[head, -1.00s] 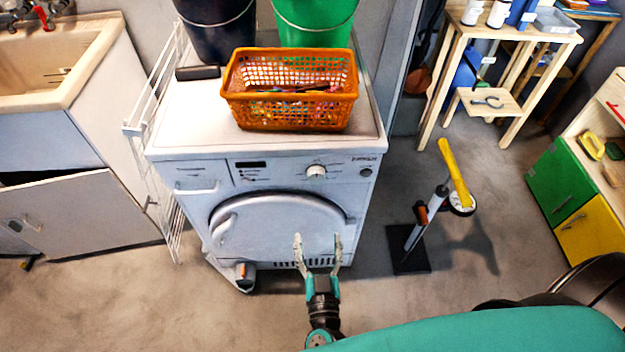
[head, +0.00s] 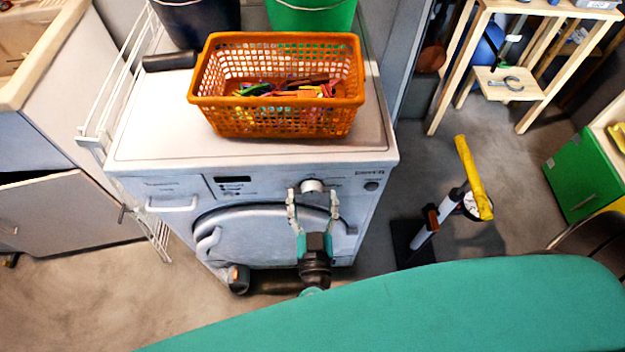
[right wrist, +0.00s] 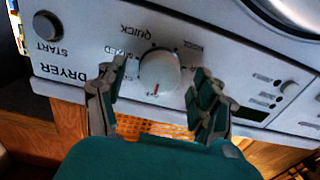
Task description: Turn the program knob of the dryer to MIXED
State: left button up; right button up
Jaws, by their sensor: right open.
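The dryer (head: 165,184) is a white front-loader with a control panel along its top front edge. Its program knob (head: 312,186) is round and white. In the right wrist view the knob (right wrist: 159,71) shows upside down, with a red mark pointing down in the picture. A label ending in "IXED" is left of the knob, partly behind a finger; "QUICK" is above it. My right gripper (head: 313,199) is open, with one fingertip on each side of the knob. In the right wrist view the gripper (right wrist: 156,82) straddles the knob; contact cannot be told. My left gripper is not in view.
An orange basket (head: 280,118) of clothespins stands on the dryer, with a dark bucket (head: 198,22) and a green bucket (head: 310,14) behind. A white rack (head: 104,110) is at the dryer's left. A teal board (head: 430,305) crosses the foreground.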

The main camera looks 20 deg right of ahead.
jog(key=shift+w, duration=0.3)
jog(key=shift+w+d, duration=0.1)
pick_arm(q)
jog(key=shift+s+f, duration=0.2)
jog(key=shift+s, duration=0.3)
pick_arm(e)
jog(key=shift+r, duration=0.1)
jog(key=shift+c, duration=1.1)
jog(key=c, duration=1)
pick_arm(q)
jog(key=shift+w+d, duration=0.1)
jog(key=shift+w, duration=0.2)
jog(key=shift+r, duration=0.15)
